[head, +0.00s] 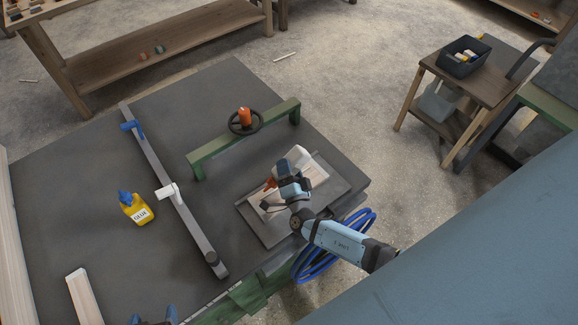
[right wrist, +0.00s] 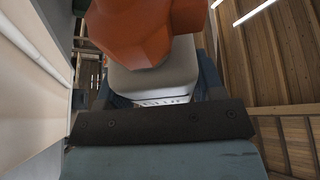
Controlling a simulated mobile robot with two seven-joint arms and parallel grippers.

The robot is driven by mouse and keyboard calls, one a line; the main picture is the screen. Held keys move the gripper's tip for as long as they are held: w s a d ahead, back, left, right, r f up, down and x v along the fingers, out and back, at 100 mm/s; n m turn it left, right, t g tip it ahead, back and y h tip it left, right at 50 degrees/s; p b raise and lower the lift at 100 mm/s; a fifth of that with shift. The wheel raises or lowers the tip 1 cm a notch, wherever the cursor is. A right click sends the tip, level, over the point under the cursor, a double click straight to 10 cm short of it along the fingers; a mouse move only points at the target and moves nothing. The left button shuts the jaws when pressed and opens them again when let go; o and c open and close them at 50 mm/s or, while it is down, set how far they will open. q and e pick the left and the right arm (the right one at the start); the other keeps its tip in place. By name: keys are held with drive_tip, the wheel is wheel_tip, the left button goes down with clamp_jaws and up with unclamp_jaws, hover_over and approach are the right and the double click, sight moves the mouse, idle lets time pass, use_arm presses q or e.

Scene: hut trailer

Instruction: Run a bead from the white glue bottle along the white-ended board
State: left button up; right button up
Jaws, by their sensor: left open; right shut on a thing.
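My right gripper (head: 283,188) is shut on the white glue bottle (head: 298,156), which is tilted with its orange nozzle (head: 270,184) low and its pale base up. In the right wrist view the bottle (right wrist: 155,80) and its orange cap (right wrist: 140,30) sit close in front of the jaws. A pale board (head: 314,178) lies in a grey tray (head: 256,228) under the nozzle, partly hidden by my gripper. I cannot tell whether the nozzle touches the board, and no bead is clear. My left gripper (head: 153,321) is open at the bottom edge, mostly cut off.
A yellow glue bottle (head: 138,212) with a blue cap stands left of a long grey bar clamp (head: 176,196). A pale block (head: 85,297) lies at the lower left. A green beam (head: 222,152) with a black handwheel (head: 245,125) stands behind the tray. Blue hose (head: 325,262) hangs off the near right edge.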

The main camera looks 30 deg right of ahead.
drive_tip(key=f+m, duration=0.1)
drive_tip(key=d+m+g, duration=0.1)
drive_tip(key=m, duration=0.1)
drive_tip(key=f+m+h, duration=0.1)
drive_tip(key=shift+w+d+f+m+g+b, duration=0.1)
drive_tip(key=shift+d+f+m+g+b, duration=0.2)
drive_tip(key=shift+d+f+m+g, duration=0.1)
drive_tip(key=shift+d+m, duration=0.1)
drive_tip(key=shift+m, duration=0.2)
drive_tip(key=shift+r+m+p, duration=0.3)
drive_tip(key=shift+r+p, duration=0.2)
drive_tip(key=shift+p, duration=0.2)
drive_tip(key=shift+r+m+g, duration=0.15)
drive_tip(key=shift+m+g, duration=0.35)
drive_tip(key=shift+r+m, duration=0.55)
drive_tip(key=shift+m, duration=0.15)
drive_tip(key=shift+g+y, duration=0.3)
